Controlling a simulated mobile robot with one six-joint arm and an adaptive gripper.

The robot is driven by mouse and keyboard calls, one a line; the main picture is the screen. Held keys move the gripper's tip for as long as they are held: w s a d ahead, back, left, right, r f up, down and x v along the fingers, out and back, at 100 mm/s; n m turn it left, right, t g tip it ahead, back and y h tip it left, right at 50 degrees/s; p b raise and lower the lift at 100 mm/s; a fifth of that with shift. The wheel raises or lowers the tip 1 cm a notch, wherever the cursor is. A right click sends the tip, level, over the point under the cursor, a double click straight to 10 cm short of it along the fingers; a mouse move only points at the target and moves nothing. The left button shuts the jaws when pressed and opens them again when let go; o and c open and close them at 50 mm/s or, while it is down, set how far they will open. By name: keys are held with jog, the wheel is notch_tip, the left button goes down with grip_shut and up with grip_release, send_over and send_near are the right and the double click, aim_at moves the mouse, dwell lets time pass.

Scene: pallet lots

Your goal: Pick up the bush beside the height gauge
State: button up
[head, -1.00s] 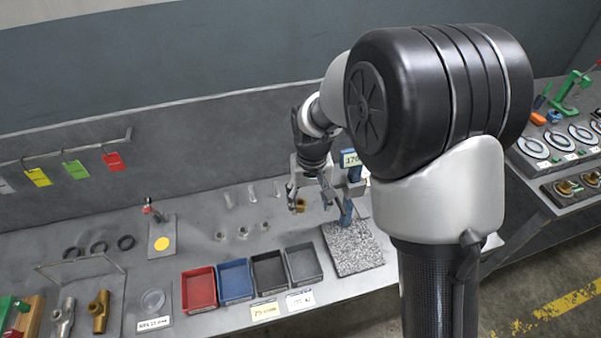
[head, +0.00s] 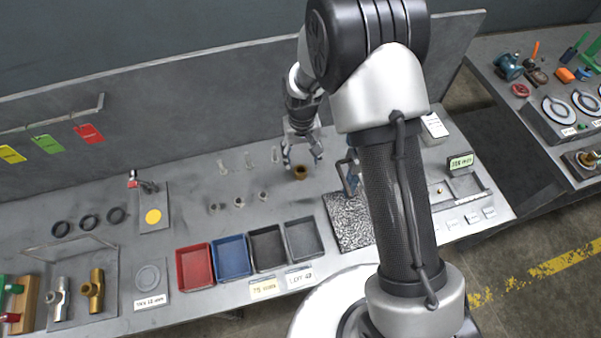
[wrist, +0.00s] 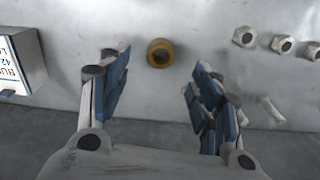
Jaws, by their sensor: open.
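The bush (head: 300,172) is a small brass-coloured ring standing on the grey bench, left of the height gauge. In the wrist view the bush (wrist: 160,53) shows its round bore, just beyond the fingertips and between their lines. My gripper (head: 302,158) is open and empty above and behind the bush; in the wrist view its blue-padded fingers (wrist: 157,75) are spread wide, apart from the bush. The height gauge (head: 348,172) is a blue upright on a speckled granite plate (head: 350,228), partly hidden by my arm.
Several nuts and bolts (head: 239,202) lie left of the bush. Red (head: 196,268), blue (head: 232,258), black (head: 267,249) and grey (head: 304,240) trays line the front. A white labelled box (wrist: 22,62) shows at the wrist view's left. The back panel rises behind.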

aim_at(301, 170)
jog(key=f, duration=0.3)
jog(key=f+b, duration=0.1)
jog(key=f, duration=0.2)
jog(key=f+b, duration=0.1)
jog(key=f, duration=0.2)
jog(key=shift+w+a, duration=0.15)
jog(key=shift+w, duration=0.1)
jog(key=shift+r, duration=0.1)
jog(key=c, duration=1.3)
jog(key=shift+r, duration=0.1)
